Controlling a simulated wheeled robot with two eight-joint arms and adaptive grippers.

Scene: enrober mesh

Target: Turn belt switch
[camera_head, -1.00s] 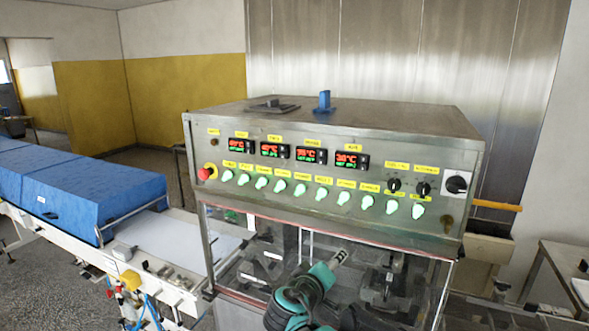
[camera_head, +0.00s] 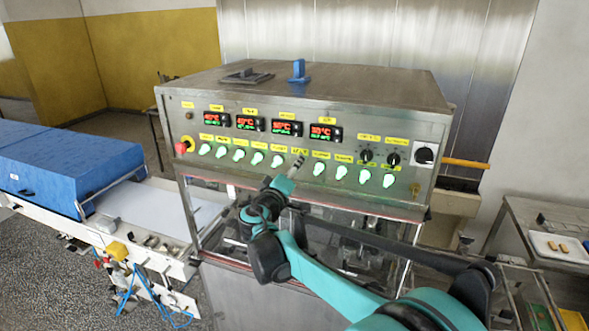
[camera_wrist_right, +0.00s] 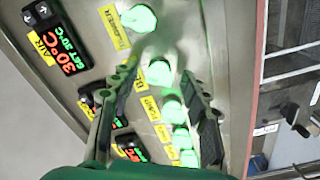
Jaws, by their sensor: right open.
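A row of green-lit rotary switches (camera_head: 239,155) runs along the front panel of the steel machine (camera_head: 190,110), each under a small yellow label. My right gripper (camera_head: 296,164) is at the middle of the row, covering one switch in the head view. In the right wrist view my right gripper (camera_wrist_right: 158,76) is open, its fingers reaching to either side of a green switch (camera_wrist_right: 160,73). I cannot tell whether they touch it. Another switch (camera_wrist_right: 139,18) lies just beyond the fingertips. My left gripper is out of view.
Red temperature displays (camera_head: 285,128) sit above the switches. Black selectors (camera_head: 366,155) and a red emergency button (camera_head: 184,146) are on the same panel. A blue-covered conveyor (camera_head: 70,165) stands left. A side table with a white tray (camera_head: 560,246) is at right.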

